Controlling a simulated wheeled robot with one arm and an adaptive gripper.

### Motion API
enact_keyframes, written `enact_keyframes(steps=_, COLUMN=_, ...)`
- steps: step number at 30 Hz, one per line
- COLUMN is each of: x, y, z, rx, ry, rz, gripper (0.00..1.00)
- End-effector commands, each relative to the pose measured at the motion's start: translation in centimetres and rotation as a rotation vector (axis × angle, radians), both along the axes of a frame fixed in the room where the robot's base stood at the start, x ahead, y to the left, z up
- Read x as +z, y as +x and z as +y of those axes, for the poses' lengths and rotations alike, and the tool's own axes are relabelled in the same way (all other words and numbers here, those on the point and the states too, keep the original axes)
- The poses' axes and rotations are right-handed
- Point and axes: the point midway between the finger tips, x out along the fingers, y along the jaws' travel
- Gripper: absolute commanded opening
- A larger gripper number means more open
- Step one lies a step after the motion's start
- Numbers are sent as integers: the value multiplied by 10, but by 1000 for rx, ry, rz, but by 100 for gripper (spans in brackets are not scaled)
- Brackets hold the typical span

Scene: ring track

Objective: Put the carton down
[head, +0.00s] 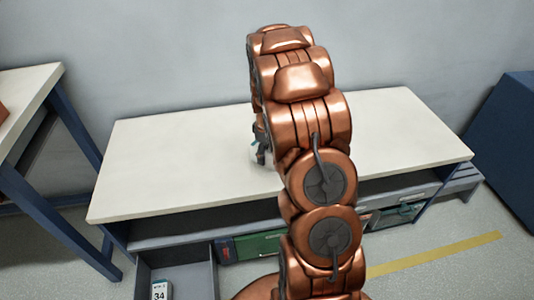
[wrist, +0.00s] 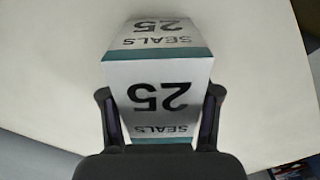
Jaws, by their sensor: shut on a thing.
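The carton (wrist: 158,86) is white with teal bands and reads "SEALS 25", upside down in the wrist view. My gripper (wrist: 160,125) is shut on it, one finger against each side. In the head view my gripper (head: 263,143) is low over the left-middle part of the white tabletop (head: 180,165), and my arm hides most of it and of the carton. I cannot tell whether the carton touches the tabletop.
The tabletop is clear on both sides of my arm. Below it, an open drawer (head: 200,275) holds a box marked 34 (head: 161,290). Another table (head: 25,95) stands at the left, and a dark blue cabinet (head: 510,140) at the right.

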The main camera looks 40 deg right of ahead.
Motion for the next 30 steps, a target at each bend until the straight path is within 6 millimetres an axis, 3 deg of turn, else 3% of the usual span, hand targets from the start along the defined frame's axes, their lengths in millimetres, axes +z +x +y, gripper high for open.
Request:
enact_keyframes(steps=4, x=-3, y=0, z=0, rx=0, ry=1, rz=0, gripper=23)
enact_keyframes(steps=5, x=-3, y=0, z=0, rx=0, ry=1, rz=1, gripper=63)
enact_keyframes(steps=12, x=-2, y=0, z=0, rx=0, ry=0, rz=0, gripper=87)
enact_keyframes(steps=23, x=0, y=0, z=0, rx=0, ry=-1, rz=0, gripper=87)
enact_keyframes(steps=30, x=33, y=1, z=0, rx=1, ry=-2, rz=-4, gripper=87)
